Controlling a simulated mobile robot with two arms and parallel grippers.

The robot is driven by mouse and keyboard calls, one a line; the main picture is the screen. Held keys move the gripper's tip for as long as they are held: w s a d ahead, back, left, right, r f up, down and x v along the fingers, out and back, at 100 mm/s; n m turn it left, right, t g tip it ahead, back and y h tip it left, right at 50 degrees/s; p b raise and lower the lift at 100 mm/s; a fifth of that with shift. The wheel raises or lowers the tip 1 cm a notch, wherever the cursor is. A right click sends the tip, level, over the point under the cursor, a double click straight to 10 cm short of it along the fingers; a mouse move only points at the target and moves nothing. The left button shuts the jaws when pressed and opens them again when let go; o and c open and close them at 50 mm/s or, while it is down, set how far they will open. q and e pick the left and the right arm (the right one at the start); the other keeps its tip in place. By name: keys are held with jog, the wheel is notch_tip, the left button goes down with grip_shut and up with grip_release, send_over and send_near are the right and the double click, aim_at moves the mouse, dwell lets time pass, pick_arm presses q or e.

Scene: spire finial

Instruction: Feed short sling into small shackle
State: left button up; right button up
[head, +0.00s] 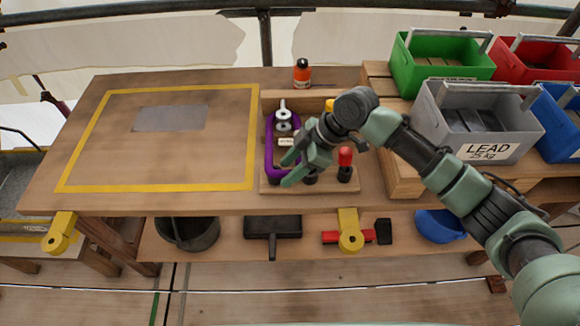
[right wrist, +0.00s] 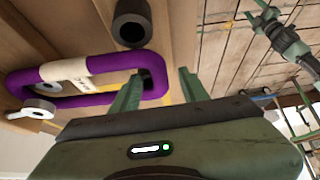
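The purple sling (head: 269,148) is a closed loop with a pale sleeve, lying on the wooden rack at the table's front middle. It also shows in the right wrist view (right wrist: 110,64). Pale metal shackle-like pieces (head: 283,126) sit at the loop's far end; in the right wrist view a grey ring (right wrist: 45,88) lies there. I cannot tell which is the small shackle. My right gripper (head: 300,172) is open over the loop's near end. In the right wrist view its fingers (right wrist: 158,92) stand apart, with the sling's end seen between them; contact is unclear.
A red-topped piece (head: 345,156) stands on the rack right of my gripper, and an orange bottle (head: 302,73) behind. Coloured crates and the grey LEAD crate (head: 475,125) stand at right. The yellow-outlined area at left is clear except for a grey plate (head: 170,118).

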jog(key=v, duration=0.7)
jog(key=shift+d+r+b, duration=0.25)
jog(key=shift+r+b, duration=0.05)
jog(key=shift+b, duration=0.1)
jog(key=shift+f, duration=0.1)
